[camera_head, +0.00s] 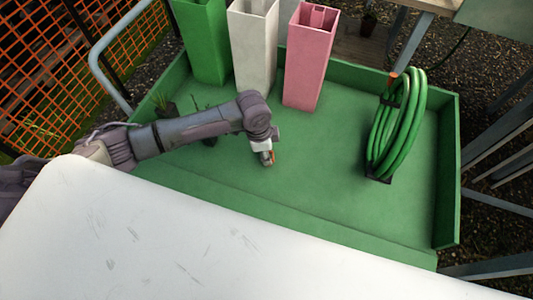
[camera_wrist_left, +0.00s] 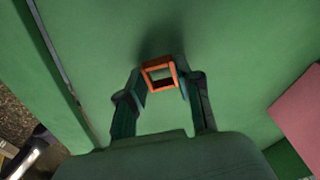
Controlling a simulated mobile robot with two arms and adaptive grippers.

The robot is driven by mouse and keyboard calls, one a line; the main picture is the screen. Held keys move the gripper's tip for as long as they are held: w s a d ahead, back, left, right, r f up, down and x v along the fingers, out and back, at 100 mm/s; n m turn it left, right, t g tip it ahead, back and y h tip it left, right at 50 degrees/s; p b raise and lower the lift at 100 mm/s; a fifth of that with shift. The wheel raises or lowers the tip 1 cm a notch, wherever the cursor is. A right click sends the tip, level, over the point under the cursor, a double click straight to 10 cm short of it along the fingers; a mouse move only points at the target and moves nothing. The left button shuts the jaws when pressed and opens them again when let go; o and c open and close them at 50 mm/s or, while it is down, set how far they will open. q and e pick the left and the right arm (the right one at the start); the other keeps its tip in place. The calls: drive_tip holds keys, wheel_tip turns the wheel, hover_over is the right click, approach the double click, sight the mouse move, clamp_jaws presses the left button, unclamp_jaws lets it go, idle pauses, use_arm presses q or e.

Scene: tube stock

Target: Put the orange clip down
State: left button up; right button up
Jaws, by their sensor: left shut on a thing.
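The orange clip (camera_wrist_left: 159,75) is a small square frame with an open middle. In the left wrist view it sits between the fingertips of my left gripper (camera_wrist_left: 160,88), which is shut on it. In the head view my left gripper (camera_head: 266,157) points down over the green tray bed, and only a bit of the orange clip (camera_head: 272,156) shows beside the fingers. A shadow lies on the green surface near the clip; I cannot tell whether the clip touches it. My right gripper is not in view.
The green cart tray (camera_head: 330,190) has raised walls. Green (camera_head: 205,45), white (camera_head: 253,45) and pink (camera_head: 309,60) square tubes stand at its back. A coiled green hose (camera_head: 397,125) stands at the right. Small potted plants (camera_head: 167,107) are behind my left arm. Bare tray surface surrounds the gripper.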

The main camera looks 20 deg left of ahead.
use_arm(q)
drive_tip(key=shift+f, duration=0.5)
drive_tip(key=shift+f, duration=0.15)
drive_tip(key=o, duration=0.7)
wheel_tip(320, 180, up, 12)
drive_tip(key=a+p, duration=0.1)
drive_tip(key=shift+s+a+p, duration=0.3)
drive_tip(key=shift+s, duration=0.05)
